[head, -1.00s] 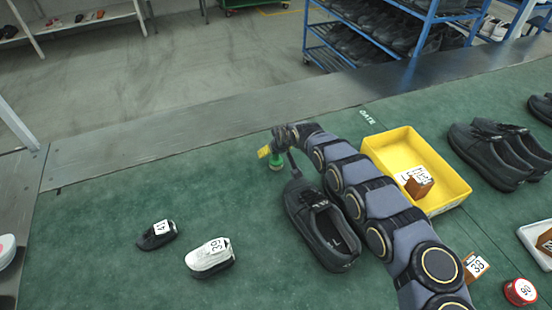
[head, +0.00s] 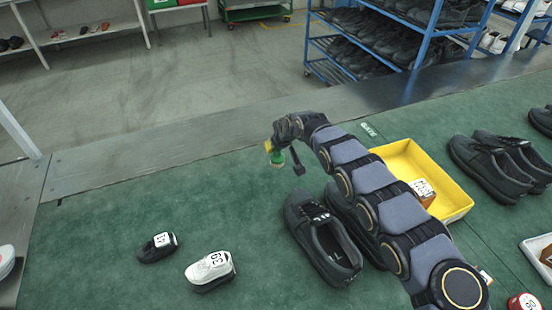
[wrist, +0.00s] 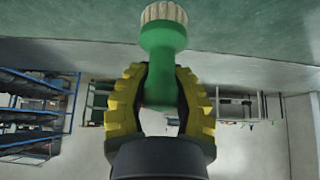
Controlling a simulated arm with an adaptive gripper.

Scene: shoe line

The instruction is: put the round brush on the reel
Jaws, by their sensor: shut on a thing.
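My gripper (head: 272,147) is at the far end of my arm, over the green table beyond the black shoes. It is shut on the round brush (head: 277,158), which has a green handle. In the wrist view the yellow fingers (wrist: 160,108) close on both sides of the handle, and the brush's pale bristle end (wrist: 163,12) points away from the palm, toward the table. A red round item (head: 525,302) with a number label is cut off at the lower right; I cannot tell whether it is the reel.
Black shoes (head: 322,240) stand nearer than my gripper. A small black shoe (head: 156,248) and a white one (head: 210,270) lie at the left. A yellow tray (head: 448,190) holds a labelled brown block (head: 423,190). The table (head: 110,205) is clear at the far left.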

